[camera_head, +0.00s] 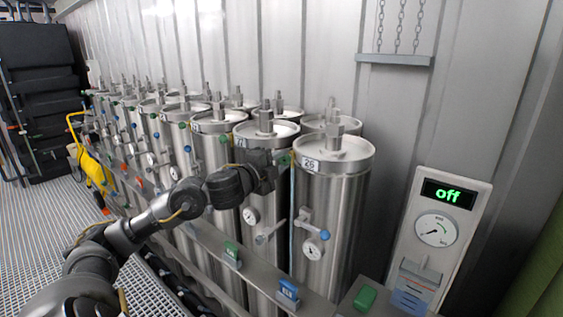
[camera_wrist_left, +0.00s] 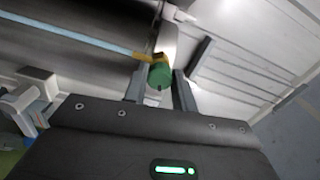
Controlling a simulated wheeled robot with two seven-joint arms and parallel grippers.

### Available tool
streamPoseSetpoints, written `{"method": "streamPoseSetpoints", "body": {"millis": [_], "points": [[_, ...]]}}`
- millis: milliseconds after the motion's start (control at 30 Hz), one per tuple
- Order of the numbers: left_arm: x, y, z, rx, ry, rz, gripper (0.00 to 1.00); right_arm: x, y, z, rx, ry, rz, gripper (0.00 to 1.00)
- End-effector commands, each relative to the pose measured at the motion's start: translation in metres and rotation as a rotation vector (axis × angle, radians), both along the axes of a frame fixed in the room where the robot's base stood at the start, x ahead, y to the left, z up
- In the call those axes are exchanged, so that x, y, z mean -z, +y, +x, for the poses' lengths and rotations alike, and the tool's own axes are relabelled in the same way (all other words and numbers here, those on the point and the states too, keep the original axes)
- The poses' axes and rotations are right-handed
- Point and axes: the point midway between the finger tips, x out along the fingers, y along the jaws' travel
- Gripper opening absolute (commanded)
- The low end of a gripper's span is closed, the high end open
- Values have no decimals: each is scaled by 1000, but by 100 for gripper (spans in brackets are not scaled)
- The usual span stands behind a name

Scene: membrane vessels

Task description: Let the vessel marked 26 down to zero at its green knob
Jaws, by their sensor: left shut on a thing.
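The vessel marked 26 (camera_head: 325,215) is the nearest tall steel cylinder, with its number plate (camera_head: 309,164) just under the lid. Its green knob (camera_head: 284,160) sits high on its left side, partly hidden by my left gripper (camera_head: 278,162). In the left wrist view the green knob (camera_wrist_left: 160,75) lies between the two fingers of the left gripper (camera_wrist_left: 161,83), which is shut on it. A blue knob (camera_head: 324,235) and a small round gauge (camera_head: 312,249) are lower on the vessel; the gauge's reading is too small to tell. My right gripper is not in view.
More steel vessels (camera_head: 215,125) stand in a row to the left. A panel (camera_head: 438,240) on the right has a dial and reads "off". A rail (camera_head: 215,250) with tags runs in front. Chains and a shelf (camera_head: 395,59) hang at upper right.

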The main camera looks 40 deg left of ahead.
Motion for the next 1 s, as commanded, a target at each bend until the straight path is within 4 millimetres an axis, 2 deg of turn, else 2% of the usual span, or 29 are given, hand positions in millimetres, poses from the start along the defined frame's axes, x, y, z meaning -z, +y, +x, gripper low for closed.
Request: {"method": "streamPoseSetpoints", "body": {"millis": [100,133,300,667,1000], "points": [[0,1,0,-2,0,0,4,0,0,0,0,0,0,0],[0,1,0,-2,0,0,28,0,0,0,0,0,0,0],[0,0,0,-1,0,1,49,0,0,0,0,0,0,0],[1,0,-4,-1,0,2,49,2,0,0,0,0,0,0],[5,0,-45,-2,5,5,49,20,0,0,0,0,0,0]]}}
